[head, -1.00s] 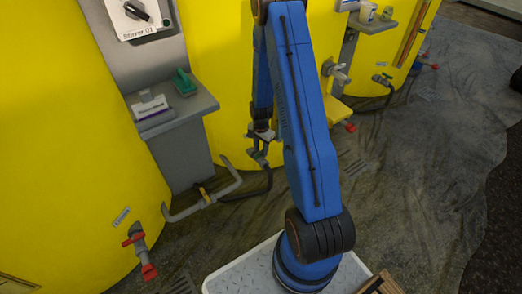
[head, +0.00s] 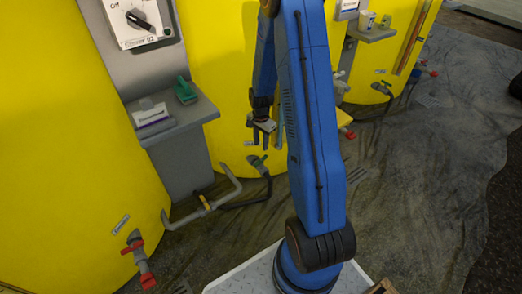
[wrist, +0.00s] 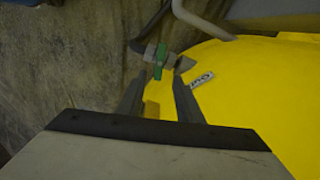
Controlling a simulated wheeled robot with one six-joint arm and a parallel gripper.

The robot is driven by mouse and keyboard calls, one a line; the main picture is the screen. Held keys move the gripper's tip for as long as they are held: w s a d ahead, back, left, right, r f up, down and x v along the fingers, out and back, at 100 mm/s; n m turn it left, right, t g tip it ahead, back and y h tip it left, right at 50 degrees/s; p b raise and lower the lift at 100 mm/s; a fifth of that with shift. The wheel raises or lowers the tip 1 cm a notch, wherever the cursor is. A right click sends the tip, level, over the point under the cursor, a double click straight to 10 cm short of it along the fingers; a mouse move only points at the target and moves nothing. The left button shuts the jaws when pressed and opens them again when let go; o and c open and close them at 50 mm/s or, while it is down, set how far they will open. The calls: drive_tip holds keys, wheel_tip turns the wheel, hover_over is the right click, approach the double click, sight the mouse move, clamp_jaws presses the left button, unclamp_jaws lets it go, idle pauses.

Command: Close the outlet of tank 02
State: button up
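The middle yellow tank (head: 222,90) has an outlet valve (head: 257,163) with a green handle low on its front; I cannot read a tank number. In the wrist view the green handle (wrist: 160,61) is upright in the picture, on a grey valve body, with a hose behind it. An outlet label (wrist: 200,80) is on the yellow wall beside it. My gripper (head: 262,134) is just above the valve in the head view. In the wrist view my gripper (wrist: 157,88) has its fingers apart, with the handle beyond the tips and nothing held.
A left yellow tank (head: 60,130) has a red-handled valve (head: 137,258). A grey shelf (head: 180,122) carries a green-handled item (head: 185,91) and a white box. Open floor (head: 410,190) lies to the right.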

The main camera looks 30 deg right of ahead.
wheel_tip(320, 180, up, 7)
idle(0.3)
drive_tip(key=shift+r, duration=0.1)
